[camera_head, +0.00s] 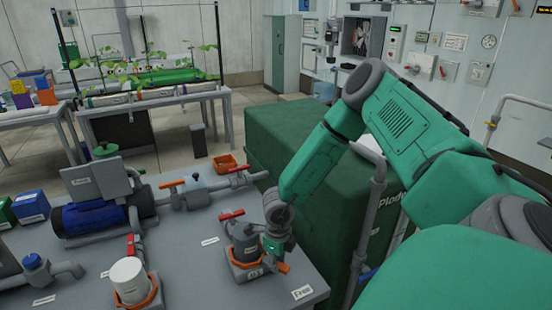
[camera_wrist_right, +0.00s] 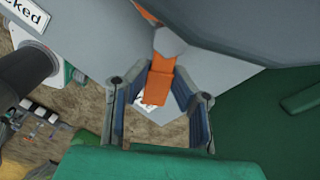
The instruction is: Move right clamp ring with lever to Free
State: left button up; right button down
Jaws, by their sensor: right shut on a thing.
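The right clamp ring (camera_head: 240,272) is an orange band around the foot of a dark grey canister (camera_head: 244,240) on the grey bench. Its orange lever (camera_head: 284,268) sticks out at the lower right of the ring. My right gripper (camera_head: 275,245) comes down from above, beside the canister. In the wrist view, the lever (camera_wrist_right: 161,80) lies between the two blue-lined fingers of my right gripper (camera_wrist_right: 160,92), which is shut on it. The Free label (camera_head: 303,292) lies near the bench's front right corner. My left gripper is out of view.
A white canister (camera_head: 128,278) with another orange ring stands left on the bench. A red-handled valve (camera_head: 232,215) is just behind the dark canister. An orange tray (camera_head: 225,163) sits at the back. A large green tank (camera_head: 300,135) stands right beyond the bench.

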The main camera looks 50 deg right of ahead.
jog(key=shift+d, duration=0.25)
jog(key=c, duration=1.4)
grip_release()
jog(key=shift+c, duration=0.2)
jog(key=shift+s+d, duration=0.15)
jog(key=shift+r, duration=0.1)
jog(key=shift+w+r, duration=0.2)
jog(key=shift+r, duration=0.15)
notch_tip(320, 180, up, 11)
jog(key=shift+s+d, duration=0.15)
jog(key=shift+s, duration=0.05)
